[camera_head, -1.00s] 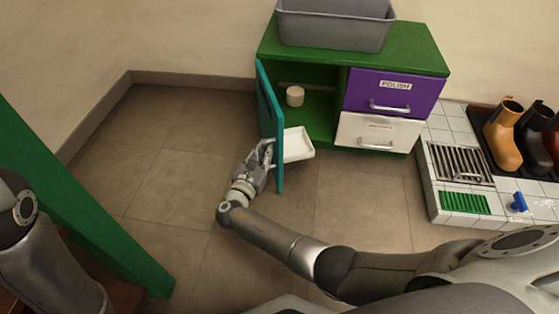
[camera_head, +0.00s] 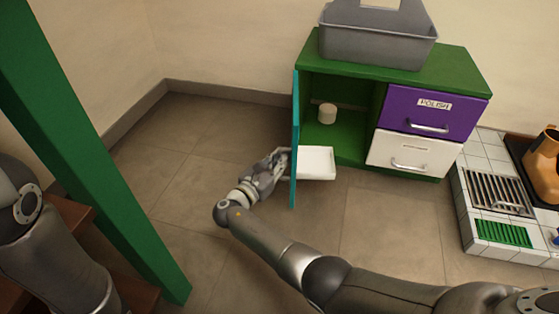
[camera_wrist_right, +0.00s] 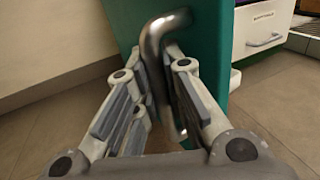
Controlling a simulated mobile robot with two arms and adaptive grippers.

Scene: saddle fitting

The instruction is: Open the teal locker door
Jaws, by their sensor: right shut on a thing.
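The teal locker door (camera_head: 295,130) stands swung out from the left side of the green cabinet (camera_head: 340,72), seen nearly edge-on. The locker interior is exposed, with a small pale cylinder (camera_head: 327,113) inside. A white tray-like part (camera_head: 315,163) shows beside the door's lower part. My right gripper (camera_head: 280,160) is at the door's outer face. In the right wrist view, its fingers are closed around the metal door handle (camera_wrist_right: 153,45), with the teal door (camera_wrist_right: 210,45) behind. My left gripper is outside the views; only part of that arm shows at the left.
A grey bin (camera_head: 375,45) stands on the cabinet. A purple drawer (camera_head: 425,108) and a white drawer (camera_head: 410,153) are shut at the right. A tiled platform with a grate (camera_head: 497,192) and a boot (camera_head: 545,160) lies farther right. A green post (camera_head: 90,150) stands at left. Floor before the cabinet is clear.

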